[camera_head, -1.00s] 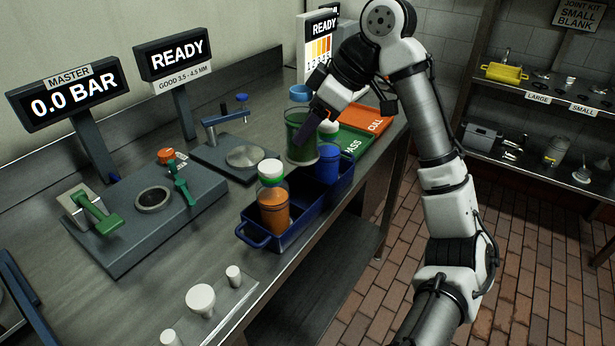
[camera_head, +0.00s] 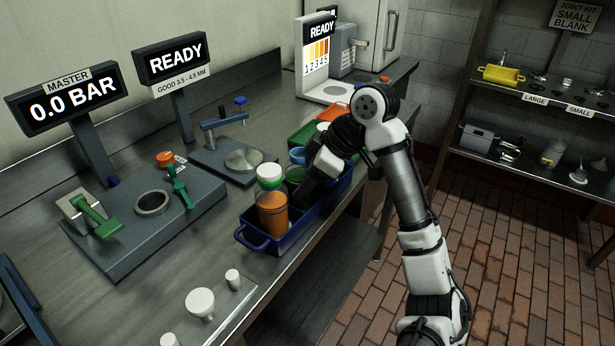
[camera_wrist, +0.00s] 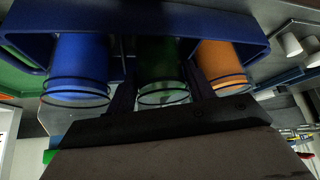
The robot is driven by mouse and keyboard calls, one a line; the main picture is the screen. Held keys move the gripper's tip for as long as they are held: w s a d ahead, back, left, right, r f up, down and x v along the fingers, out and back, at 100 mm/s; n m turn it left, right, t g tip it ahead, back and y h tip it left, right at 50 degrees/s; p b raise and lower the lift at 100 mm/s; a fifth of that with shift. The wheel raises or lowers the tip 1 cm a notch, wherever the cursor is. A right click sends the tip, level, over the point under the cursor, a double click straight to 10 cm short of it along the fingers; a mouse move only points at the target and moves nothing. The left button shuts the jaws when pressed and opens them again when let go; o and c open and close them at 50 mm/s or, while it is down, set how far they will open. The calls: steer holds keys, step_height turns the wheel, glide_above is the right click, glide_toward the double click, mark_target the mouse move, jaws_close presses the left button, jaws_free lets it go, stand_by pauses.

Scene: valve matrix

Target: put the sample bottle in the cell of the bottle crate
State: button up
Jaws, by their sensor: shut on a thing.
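The sample bottle, green with a blue lid, shows in the head view (camera_head: 294,176) and in the wrist view (camera_wrist: 160,75). My gripper (camera_wrist: 162,95) is shut on it, one finger on each side; in the head view my gripper (camera_head: 306,188) is at the blue bottle crate (camera_head: 312,216). The bottle stands about upright in the crate's middle cell, between an orange bottle (camera_head: 272,214) and a blue bottle (camera_wrist: 80,65). I cannot tell whether its base rests on the crate floor. My gripper hides most of the blue bottle in the head view.
A green tray (camera_head: 303,133) and an orange tray lie behind the crate. A grey fixture (camera_head: 150,225) with green clamps stands left of it. White pegs (camera_head: 200,302) stand in front. The bench edge runs close along the crate's right side.

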steer(key=o, duration=0.9)
steer(key=shift+f, duration=0.15)
steer(key=b+v, duration=0.1)
steer(key=v, duration=1.1)
